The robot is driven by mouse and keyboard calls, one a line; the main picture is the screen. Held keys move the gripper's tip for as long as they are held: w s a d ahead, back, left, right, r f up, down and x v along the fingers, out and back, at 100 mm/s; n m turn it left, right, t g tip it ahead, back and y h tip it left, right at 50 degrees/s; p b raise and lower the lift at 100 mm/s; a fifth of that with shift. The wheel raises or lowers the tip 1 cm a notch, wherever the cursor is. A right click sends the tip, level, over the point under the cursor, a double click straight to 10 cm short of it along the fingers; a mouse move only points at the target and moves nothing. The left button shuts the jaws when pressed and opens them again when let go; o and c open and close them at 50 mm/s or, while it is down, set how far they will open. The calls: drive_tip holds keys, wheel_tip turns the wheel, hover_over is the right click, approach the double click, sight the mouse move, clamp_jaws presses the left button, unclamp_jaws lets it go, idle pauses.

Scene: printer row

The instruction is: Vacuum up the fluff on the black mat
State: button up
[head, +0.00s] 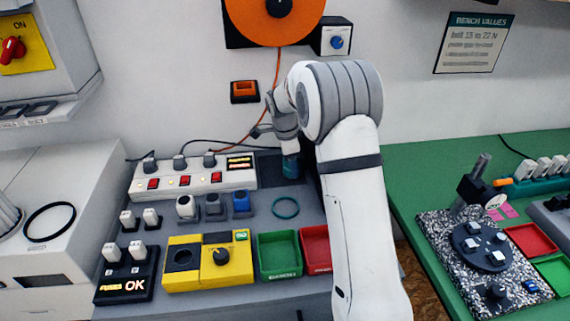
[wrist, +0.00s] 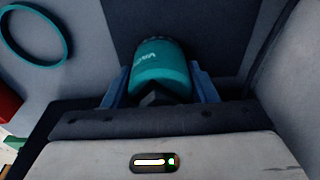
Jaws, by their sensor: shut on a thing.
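My gripper (head: 289,150) is shut on a teal hand vacuum (head: 291,168). In the wrist view the vacuum (wrist: 162,68) sits between the two blue fingers of my gripper (wrist: 161,90), with white lettering on its side. The black mat (head: 267,163) lies at the back right of the grey bench, partly hidden by my arm and the vacuum. In the wrist view the dark mat (wrist: 207,22) shows beyond the vacuum. I cannot make out any fluff on it. Whether the vacuum touches the mat is unclear.
A teal ring (head: 274,211) lies on the bench in front of the mat. A white power strip (head: 205,176) with red switches stands left of the mat. Green (head: 278,237) and red trays (head: 313,232) and a yellow box (head: 185,279) stand in front. The wall is close behind.

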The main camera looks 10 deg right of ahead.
drive_tip(key=shift+d+f, duration=0.1)
drive_tip(key=shift+d, duration=0.45)
drive_tip(key=shift+r+p, duration=1.8)
drive_tip(key=shift+r, duration=1.3)
drive_tip(key=shift+r+p, duration=0.9)
drive_tip(key=shift+r, duration=0.6)
